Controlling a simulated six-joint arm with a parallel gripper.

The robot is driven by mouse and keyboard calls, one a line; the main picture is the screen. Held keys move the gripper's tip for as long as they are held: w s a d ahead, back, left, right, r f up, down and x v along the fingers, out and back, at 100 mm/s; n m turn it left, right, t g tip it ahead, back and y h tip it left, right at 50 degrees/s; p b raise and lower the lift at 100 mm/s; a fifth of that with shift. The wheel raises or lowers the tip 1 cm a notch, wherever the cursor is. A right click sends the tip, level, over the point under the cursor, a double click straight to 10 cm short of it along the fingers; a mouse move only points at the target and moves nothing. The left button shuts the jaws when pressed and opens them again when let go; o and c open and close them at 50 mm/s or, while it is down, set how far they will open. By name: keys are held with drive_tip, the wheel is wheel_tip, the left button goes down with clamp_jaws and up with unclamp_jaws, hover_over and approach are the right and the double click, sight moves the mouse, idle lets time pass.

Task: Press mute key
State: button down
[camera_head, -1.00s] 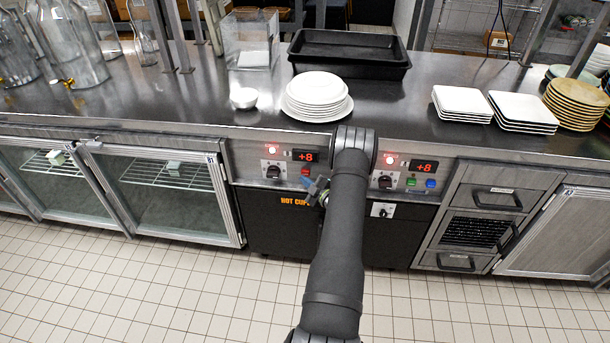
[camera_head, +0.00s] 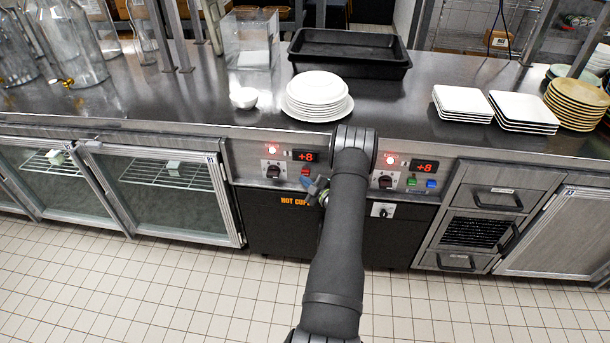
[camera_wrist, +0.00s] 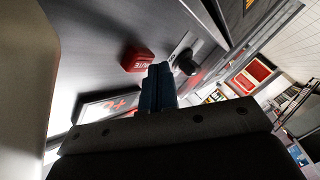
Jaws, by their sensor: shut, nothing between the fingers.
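The mute key is a red block with white lettering (camera_wrist: 138,60), mounted on the grey control panel. It also shows in the head view (camera_head: 306,171), below the left +8 display. My gripper (camera_wrist: 160,68) is shut and empty, its blue fingers together. In the wrist view the fingertips are just beside the key's right lower edge, overlapping it slightly in the picture. In the head view my gripper (camera_head: 311,182) is just below the key. I cannot tell whether the fingertips touch it.
A black rotary knob (camera_head: 273,172) and a lit red lamp (camera_head: 272,150) sit left of the key. The left display (camera_head: 305,156) is above it. A second panel has green (camera_head: 411,182) and blue buttons (camera_head: 431,183). A plate stack (camera_head: 317,96) stands on the counter above.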

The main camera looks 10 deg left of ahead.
drive_tip(key=shift+w+d+r+t, duration=0.3)
drive_tip(key=shift+w+d+r, duration=0.15)
drive_tip(key=shift+d+r, duration=0.35)
drive_tip(key=shift+s+f, duration=0.1)
drive_tip(key=shift+s, duration=0.1)
drive_tip(key=shift+s+a+f, duration=0.1)
drive_tip(key=shift+s+f, duration=0.05)
drive_tip(key=shift+s, duration=1.15)
drive_tip(key=shift+s+f, duration=0.1)
drive_tip(key=shift+s, duration=1.15)
drive_tip(key=s, duration=0.5)
drive_tip(key=shift+s+a+f, duration=0.1)
drive_tip(key=shift+a+f, duration=0.1)
drive_tip(key=shift+a, duration=0.1)
